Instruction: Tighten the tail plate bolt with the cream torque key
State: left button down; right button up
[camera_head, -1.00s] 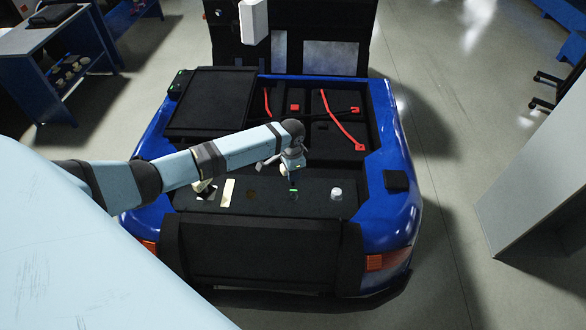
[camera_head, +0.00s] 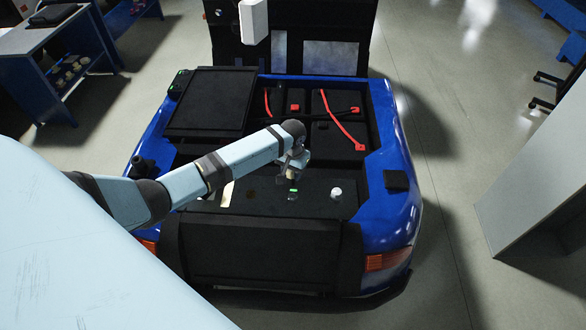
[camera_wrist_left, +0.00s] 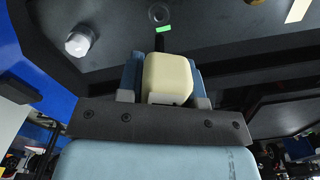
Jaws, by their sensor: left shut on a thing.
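My left gripper (camera_head: 293,166) is over the black tail plate (camera_head: 315,203) of the blue machine. In the left wrist view, the gripper (camera_wrist_left: 165,88) is shut on the cream torque key (camera_wrist_left: 168,76), a rounded block between its two fingers. A round bolt (camera_wrist_left: 160,14) sits in the plate beside a small green mark (camera_wrist_left: 163,29), just beyond the key in that view. The bolt (camera_head: 292,197) also shows in the head view, just below the gripper. The key's working end is hidden, and I see no contact with the bolt. My right gripper is not in view.
A pale cap (camera_head: 336,193) stands on the plate right of the bolt. A cream strip (camera_head: 227,194) lies to the left. Behind is an open bay with red cables (camera_head: 342,122) and a black cover (camera_head: 211,101). A blue workbench (camera_head: 60,70) stands at the far left.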

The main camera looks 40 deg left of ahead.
pick_arm(q)
jog(key=n, duration=0.4)
jog(key=shift+d, duration=0.1)
jog(key=shift+n, duration=0.3)
jog(key=s+d+r+m, duration=0.2)
jog(key=s+d+r, duration=0.1)
jog(key=r, duration=0.5)
jog(key=s+d+r+m, duration=0.2)
jog(key=s+d+r, duration=0.2)
jog(key=r, duration=0.3)
jog(key=s+d+r+m, duration=0.1)
jog(key=s+d+r, duration=0.2)
jog(key=d+r, duration=0.2)
notch_tip(320, 180, up, 4)
jog(key=shift+s+f+m, duration=0.2)
jog(key=shift+s+m, duration=0.1)
jog(key=shift+m, duration=0.1)
jog(key=shift+d, duration=0.1)
